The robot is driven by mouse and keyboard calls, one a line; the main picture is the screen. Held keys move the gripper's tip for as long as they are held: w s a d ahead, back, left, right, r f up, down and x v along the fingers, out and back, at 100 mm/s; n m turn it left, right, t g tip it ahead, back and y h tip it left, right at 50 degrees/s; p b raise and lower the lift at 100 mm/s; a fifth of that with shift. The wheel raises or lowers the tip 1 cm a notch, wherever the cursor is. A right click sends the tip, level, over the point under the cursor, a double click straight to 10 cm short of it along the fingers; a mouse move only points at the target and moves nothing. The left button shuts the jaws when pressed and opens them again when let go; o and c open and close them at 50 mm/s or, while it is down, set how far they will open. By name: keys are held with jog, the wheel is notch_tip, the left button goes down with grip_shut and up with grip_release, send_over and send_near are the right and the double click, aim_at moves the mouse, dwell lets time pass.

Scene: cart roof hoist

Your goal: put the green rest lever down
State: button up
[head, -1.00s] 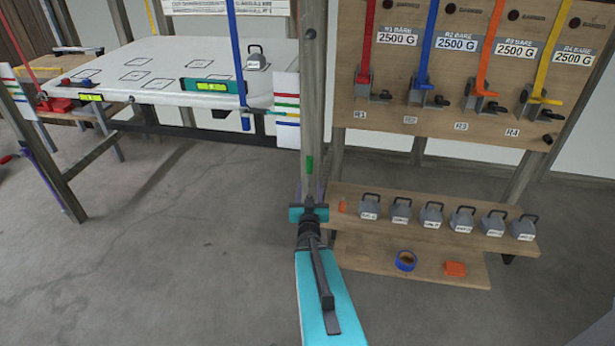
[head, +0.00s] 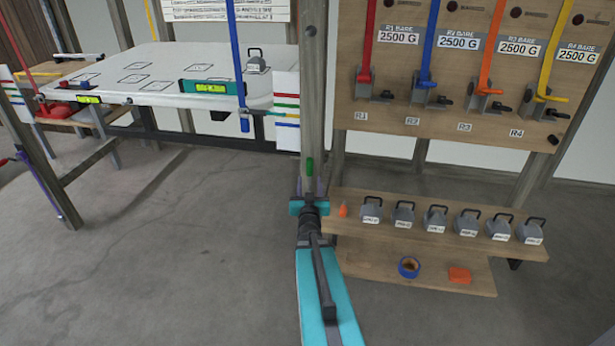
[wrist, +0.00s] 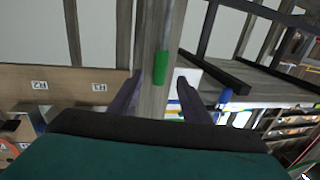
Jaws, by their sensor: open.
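The green rest lever (head: 310,166) shows as a small upright green grip against the wooden post (head: 313,90) in the head view. In the wrist view the green lever (wrist: 161,68) lies between and beyond the two dark fingers, in front of the post. My gripper (wrist: 158,98) is open, with the post and lever seen in the gap. I see no finger touching the lever. In the head view my gripper (head: 312,188) is just below the lever, its fingers mostly hidden by my teal arm.
Left is a white table (head: 150,75) with a green level (head: 208,87) and a weight (head: 256,62). Right is a board (head: 440,110) with coloured straps, above a shelf (head: 385,225) holding several weights. A blue tape roll (head: 408,267) is on the lower shelf.

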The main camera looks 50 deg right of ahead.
aim_at(310, 170)
jog(key=shift+p+x, duration=0.55)
jog(key=shift+x, duration=2.85)
